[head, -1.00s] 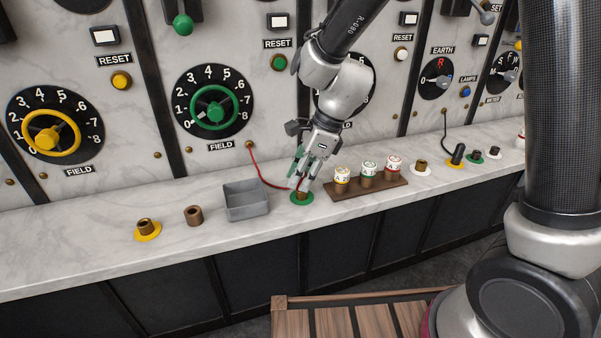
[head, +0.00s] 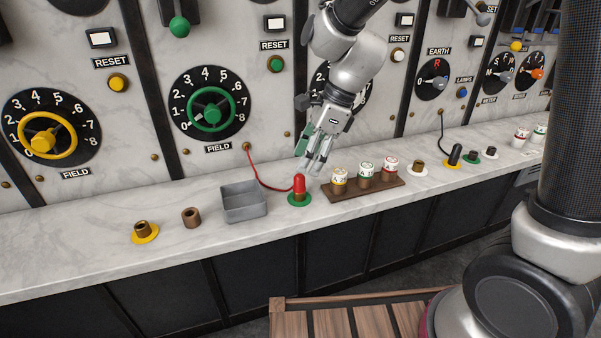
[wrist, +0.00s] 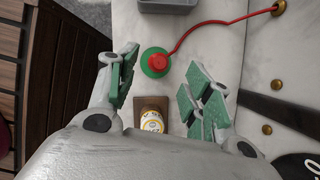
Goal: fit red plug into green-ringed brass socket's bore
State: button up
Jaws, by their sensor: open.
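The red plug (head: 299,184) stands upright in the brass socket (head: 299,198) with the green ring (head: 291,203), its red cord running back to the panel. In the wrist view the red plug (wrist: 158,61) sits within the green ring (wrist: 147,70). My gripper (head: 313,168) is open and empty, above and to the right of the plug, clear of it. In the wrist view its green-padded fingers (wrist: 162,85) are spread apart. The bore is hidden under the plug.
A grey bin (head: 243,202) stands left of the socket. A brown rack (head: 372,188) with several labelled fuses is close on the right. The front counter strip is clear.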

jog(key=v, duration=0.5)
jog(key=shift+r, duration=0.25)
jog(key=s+d+r+n+t+h, duration=0.1)
jog(key=s+d+r+n, duration=0.1)
jog(key=s+d+n, duration=0.3)
jog(key=s+d+r+n+t+h, duration=0.2)
jog(key=s+d+n, duration=0.4)
jog(key=d, duration=0.8)
jog(key=s+d+r+n+t+h, duration=0.1)
jog(key=s+d+r+n, duration=0.1)
jog(key=s+d+n, duration=0.3)
jog(key=d+n, duration=0.1)
jog(key=d, duration=0.3)
jog(key=shift+s+d+r+n+h, duration=0.25)
jog(key=shift+d+r+n+h, duration=0.05)
jog(key=shift+d+n, duration=0.1)
